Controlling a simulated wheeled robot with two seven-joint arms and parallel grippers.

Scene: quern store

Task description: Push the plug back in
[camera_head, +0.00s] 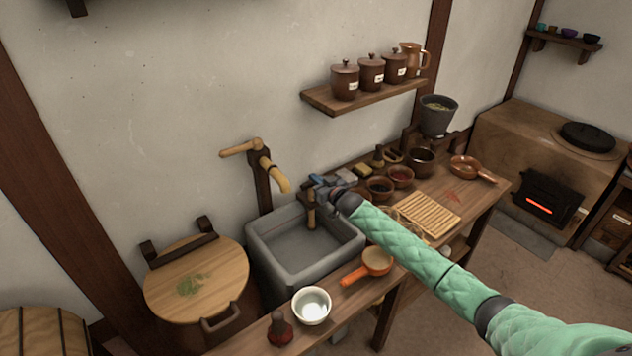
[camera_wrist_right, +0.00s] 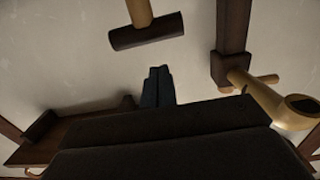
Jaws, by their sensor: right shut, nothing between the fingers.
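The plug (camera_head: 311,214) appears as a pale wooden stem under a dark crossbar, at the back of the grey stone sink (camera_head: 262,257). In the right wrist view the plug (camera_wrist_right: 147,33) shows its dark crossbar and part of its stem, which runs out of the top edge. I cannot tell how its lower end sits. My right gripper (camera_head: 318,182) is shut and empty, close to the plug's crossbar and partly in front of it. Its fingertips (camera_wrist_right: 156,73) show apart from the crossbar in the wrist view. My left gripper is not in view.
A wooden spout (camera_head: 279,178) on a post stands behind the sink, left of my gripper. A white bowl (camera_head: 311,305) and an orange-handled pan (camera_head: 377,262) stand on the front counter. Several small bowls and a slatted board (camera_head: 430,214) crowd the right counter.

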